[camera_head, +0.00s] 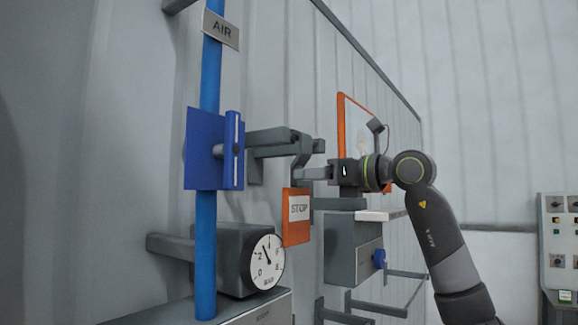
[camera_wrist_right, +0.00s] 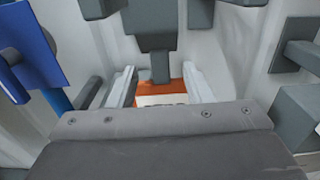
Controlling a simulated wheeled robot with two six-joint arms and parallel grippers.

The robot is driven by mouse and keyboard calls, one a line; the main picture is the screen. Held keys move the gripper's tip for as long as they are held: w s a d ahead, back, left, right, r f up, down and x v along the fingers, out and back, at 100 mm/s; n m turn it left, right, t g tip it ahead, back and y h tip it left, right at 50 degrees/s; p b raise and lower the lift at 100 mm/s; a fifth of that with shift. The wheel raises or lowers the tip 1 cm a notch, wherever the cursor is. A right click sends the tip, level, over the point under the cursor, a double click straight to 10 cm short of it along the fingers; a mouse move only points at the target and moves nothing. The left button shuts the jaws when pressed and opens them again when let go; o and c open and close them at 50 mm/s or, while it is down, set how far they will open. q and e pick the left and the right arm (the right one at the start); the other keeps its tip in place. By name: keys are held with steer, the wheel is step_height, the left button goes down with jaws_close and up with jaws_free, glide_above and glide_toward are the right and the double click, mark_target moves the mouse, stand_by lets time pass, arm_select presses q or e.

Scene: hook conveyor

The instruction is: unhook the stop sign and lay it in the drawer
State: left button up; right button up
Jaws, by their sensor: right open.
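The stop sign (camera_head: 296,216) is an orange plate with a white STOP label. It hangs below a grey hook arm (camera_head: 285,143) that juts from the blue-plated fitting. My right gripper (camera_head: 308,174) reaches in from the right, just above the sign's top edge. In the right wrist view the fingers (camera_wrist_right: 165,90) are open on both sides of the orange sign (camera_wrist_right: 176,85), beneath a grey post; I cannot tell whether they touch it. A grey box with a blue knob (camera_head: 354,249), possibly the drawer, is on the wall right of the sign; its inside is hidden. My left gripper is not in view.
A blue pipe (camera_head: 208,85) with an AIR label runs vertically at left. A round gauge (camera_head: 268,262) sits below and left of the sign. An orange-framed panel (camera_head: 341,125) is behind my right gripper. A control panel (camera_head: 560,245) stands at far right.

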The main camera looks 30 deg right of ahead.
steer(key=p+x, duration=0.1)
steer(key=x, duration=0.1)
steer(key=p+x, duration=0.1)
steer(key=x, duration=0.2)
steer(key=shift+r, duration=0.2)
arm_select(q)
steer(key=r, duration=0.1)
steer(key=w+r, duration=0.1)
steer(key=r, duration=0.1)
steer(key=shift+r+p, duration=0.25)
steer(key=shift+p, duration=0.05)
arm_select(e)
steer(key=shift+w+a+f, duration=0.15)
steer(key=shift+w+a, duration=0.1)
steer(key=shift+w, duration=0.3)
steer(key=shift+c, duration=0.7)
jaws_close()
steer(key=c, duration=0.7)
jaws_free()
jaws_close()
